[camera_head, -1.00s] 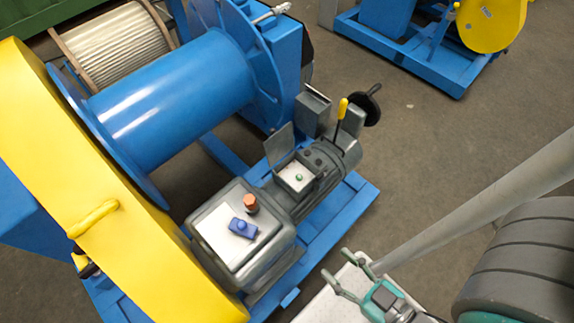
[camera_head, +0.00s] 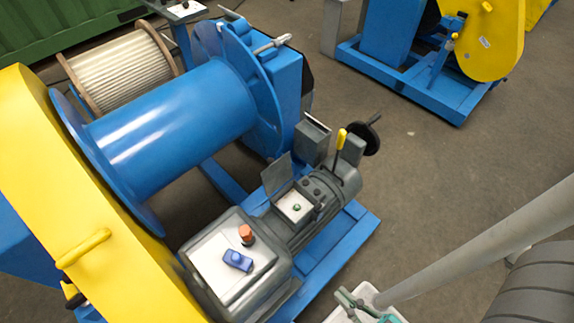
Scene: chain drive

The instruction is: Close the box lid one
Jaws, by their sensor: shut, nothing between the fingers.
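The box lid (camera_head: 277,173) is a thin grey flap. It stands up, open, at the back left edge of a small grey box on the motor unit. The box's open top (camera_head: 295,206) shows a white inside with a green knob. My gripper (camera_head: 352,300) is at the bottom edge of the view, right of and nearer than the box, and apart from box and lid. It is shut with nothing in it. Its teal body is partly cut off by the frame edge.
A yellow-handled lever (camera_head: 341,139) and a dark handwheel (camera_head: 364,140) stand behind the box. A larger grey housing (camera_head: 225,265) with an orange knob (camera_head: 246,234) and a blue part (camera_head: 238,260) is in front. A big blue drum (camera_head: 170,115) and yellow guard (camera_head: 75,210) fill the left.

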